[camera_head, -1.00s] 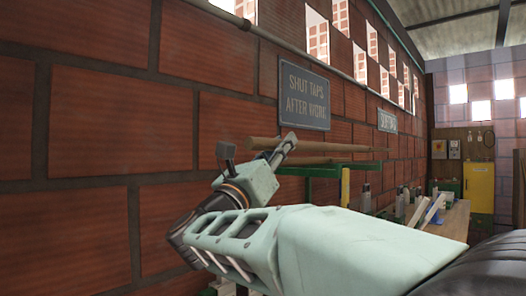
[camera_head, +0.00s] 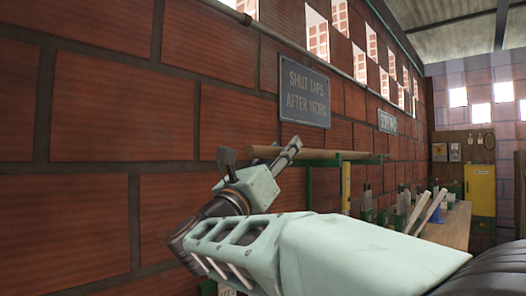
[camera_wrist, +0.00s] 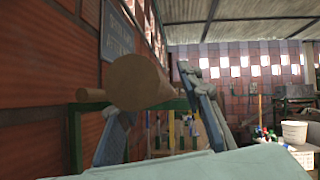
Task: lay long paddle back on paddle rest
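The long paddle shows as a thick round wooden shaft (camera_wrist: 137,82), its near end facing my wrist camera. In the head view the shaft (camera_head: 322,154) runs along the brick wall at the level of the green paddle rest (camera_head: 309,187) and appears to lie on it; the exact contact is hidden. The rest's green frame also shows in the wrist view (camera_wrist: 76,145). My gripper (camera_wrist: 158,90) is open, one finger on each side of the shaft, with a visible gap at the right finger. In the head view my gripper (camera_head: 294,146) is beside the shaft's near part.
A second wooden shaft (camera_wrist: 90,95) lies on the rest to the left, nearer the wall. The brick wall with a sign (camera_head: 304,93) is close on the left. A workbench (camera_head: 455,225) with tools stands beyond, and a yellow cabinet (camera_head: 481,188) farther back.

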